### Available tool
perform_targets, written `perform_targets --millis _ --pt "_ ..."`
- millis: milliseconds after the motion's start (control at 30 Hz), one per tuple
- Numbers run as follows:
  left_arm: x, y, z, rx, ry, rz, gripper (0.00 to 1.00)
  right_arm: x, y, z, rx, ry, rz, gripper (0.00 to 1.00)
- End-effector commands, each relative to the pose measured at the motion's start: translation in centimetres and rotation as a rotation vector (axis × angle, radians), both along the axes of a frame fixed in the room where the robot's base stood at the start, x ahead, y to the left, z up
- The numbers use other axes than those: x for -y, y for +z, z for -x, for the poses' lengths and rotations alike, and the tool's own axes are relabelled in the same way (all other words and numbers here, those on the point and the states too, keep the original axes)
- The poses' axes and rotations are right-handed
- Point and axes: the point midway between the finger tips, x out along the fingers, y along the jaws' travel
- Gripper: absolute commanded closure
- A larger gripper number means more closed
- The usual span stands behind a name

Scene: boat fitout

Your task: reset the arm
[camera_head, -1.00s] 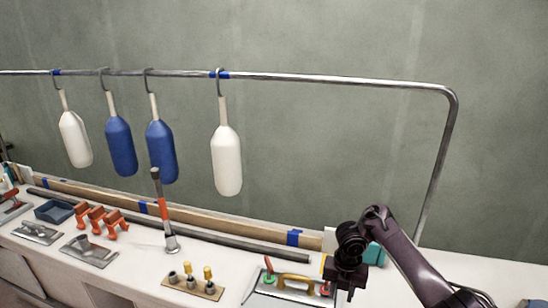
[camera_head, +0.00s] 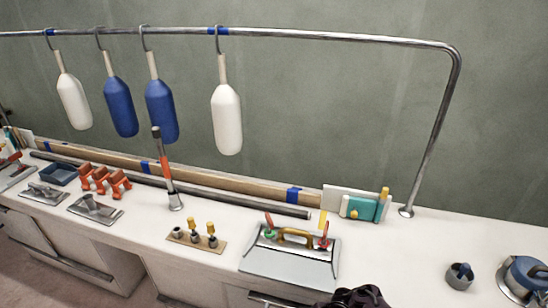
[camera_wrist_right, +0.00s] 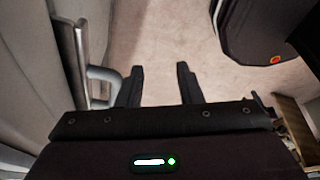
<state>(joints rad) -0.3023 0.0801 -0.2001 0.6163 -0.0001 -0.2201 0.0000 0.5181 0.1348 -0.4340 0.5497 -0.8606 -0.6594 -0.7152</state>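My right gripper (camera_wrist_right: 160,88) shows in the right wrist view with its two black fingers apart and nothing between them. It points down over the pale floor (camera_wrist_right: 165,45), beside a cabinet front with a metal handle (camera_wrist_right: 103,82) at left. In the head view only a dark part of my arm (camera_head: 358,298) shows at the bottom edge. My left gripper is in neither view.
White and blue fenders (camera_head: 227,118) hang from a metal rail (camera_head: 340,37). The counter's right middle is clear.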

Motion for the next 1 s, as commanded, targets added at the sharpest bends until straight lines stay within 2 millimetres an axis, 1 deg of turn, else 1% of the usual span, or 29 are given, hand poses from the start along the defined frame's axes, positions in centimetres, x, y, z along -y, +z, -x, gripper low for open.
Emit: perform_targets --millis 33,67,100,167,200,267,300,333,367,400,500,600,700,800,1000 --pt "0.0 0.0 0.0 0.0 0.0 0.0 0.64 -0.1 -3.4 3.6 -0.051 -0.144 -0.012 0.67" --pt "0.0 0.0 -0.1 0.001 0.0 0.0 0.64 0.0 -5.0 5.2 -0.071 -0.236 -0.015 0.67" --pt "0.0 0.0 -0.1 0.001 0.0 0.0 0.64 0.3 -7.0 7.5 -0.097 -0.356 -0.016 0.67" --pt "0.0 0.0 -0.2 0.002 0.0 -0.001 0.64 1.0 -9.9 11.1 -0.132 -0.533 -0.008 0.67" --pt "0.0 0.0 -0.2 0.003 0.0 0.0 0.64 1.6 -11.5 13.5 -0.152 -0.645 0.001 0.67" --pt "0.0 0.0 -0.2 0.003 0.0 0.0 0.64 2.8 -13.7 17.4 -0.176 -0.807 0.023 0.67" --pt "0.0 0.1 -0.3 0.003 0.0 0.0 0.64 3.7 -15.0 20.0 -0.187 -0.909 0.042 0.67" --pt "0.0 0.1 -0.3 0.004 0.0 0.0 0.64 4.4 -15.8 21.9 -0.193 -0.982 0.056 0.67" --pt "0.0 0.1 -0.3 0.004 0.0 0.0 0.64 5.1 -16.5 23.9 -0.198 -1.051 0.073 0.67" --pt "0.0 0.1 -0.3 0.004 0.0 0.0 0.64 6.1 -17.3 26.3 -0.201 -1.134 0.095 0.67" --pt "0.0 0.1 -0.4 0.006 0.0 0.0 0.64 8.3 -18.4 31.6 -0.196 -1.303 0.146 0.67" --pt "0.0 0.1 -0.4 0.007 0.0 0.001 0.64 10.0 -18.9 35.2 -0.183 -1.413 0.183 0.67" --pt "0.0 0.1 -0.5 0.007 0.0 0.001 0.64 11.0 -19.0 37.2 -0.171 -1.473 0.206 0.67" --pt "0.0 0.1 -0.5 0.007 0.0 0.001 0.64 11.3 -19.0 37.9 -0.167 -1.495 0.214 0.67" --pt "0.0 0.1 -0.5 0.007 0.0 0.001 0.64 11.4 -19.0 37.9 -0.167 -1.495 0.216 0.67"
